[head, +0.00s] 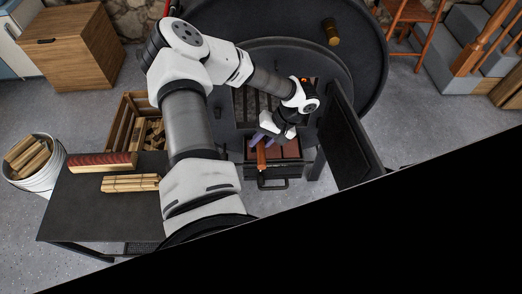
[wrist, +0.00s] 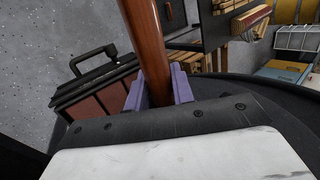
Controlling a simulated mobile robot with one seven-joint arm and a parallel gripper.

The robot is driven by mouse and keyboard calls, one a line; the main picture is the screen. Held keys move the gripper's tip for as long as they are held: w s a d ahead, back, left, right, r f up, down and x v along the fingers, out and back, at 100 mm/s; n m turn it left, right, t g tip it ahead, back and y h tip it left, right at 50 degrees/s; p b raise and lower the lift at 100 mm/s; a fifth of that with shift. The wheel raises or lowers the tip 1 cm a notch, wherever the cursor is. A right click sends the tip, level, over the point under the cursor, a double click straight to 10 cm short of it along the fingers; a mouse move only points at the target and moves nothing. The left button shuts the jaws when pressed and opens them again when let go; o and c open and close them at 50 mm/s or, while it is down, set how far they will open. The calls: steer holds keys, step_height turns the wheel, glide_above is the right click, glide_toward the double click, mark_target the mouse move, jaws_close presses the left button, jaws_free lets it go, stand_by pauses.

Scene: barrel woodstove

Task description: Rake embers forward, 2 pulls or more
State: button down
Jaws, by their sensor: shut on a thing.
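My gripper (head: 263,140) is shut on a reddish-brown round wooden handle (head: 261,158), in front of the stove mouth. In the wrist view the purple fingers of my gripper (wrist: 155,92) close around the handle (wrist: 147,40), which runs up out of the picture. No rake head shows in either view. The black barrel stove (head: 290,50) has its door (head: 348,130) swung open to the right. Dark bars (head: 256,106) show in its opening. My arm hides part of the opening. I cannot make out embers clearly.
A dark drawer or tray with a black front handle (head: 273,184) and reddish panels (head: 290,149) sits below the opening, close under my gripper. A dark table (head: 95,205) with wood bundles, a log crate (head: 118,118) and a white bucket (head: 40,175) stand left.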

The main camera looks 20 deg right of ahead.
steer(key=w+b, duration=0.1)
steer(key=w, duration=0.1)
steer(key=w+d, duration=0.1)
steer(key=w, duration=0.1)
steer(key=shift+d+f+b, duration=0.1)
steer(key=shift+f+b, duration=0.1)
steer(key=shift+b, duration=0.15)
step_height(320, 180, down, 4)
steer(key=b, duration=0.3)
steer(key=shift+s+a+r+p, duration=0.5)
steer(key=shift+s+r+p, duration=0.4)
steer(key=shift+s+p, duration=0.6)
steer(key=shift+s+a+r+p, duration=0.45)
steer(key=shift+s+r+p, duration=0.6)
steer(key=shift+s, duration=0.75)
steer(key=shift+s+a+r+p, duration=0.5)
steer(key=shift+s+r+p, duration=0.25)
steer(key=shift+s+p, duration=0.8)
steer(key=shift+s, duration=0.1)
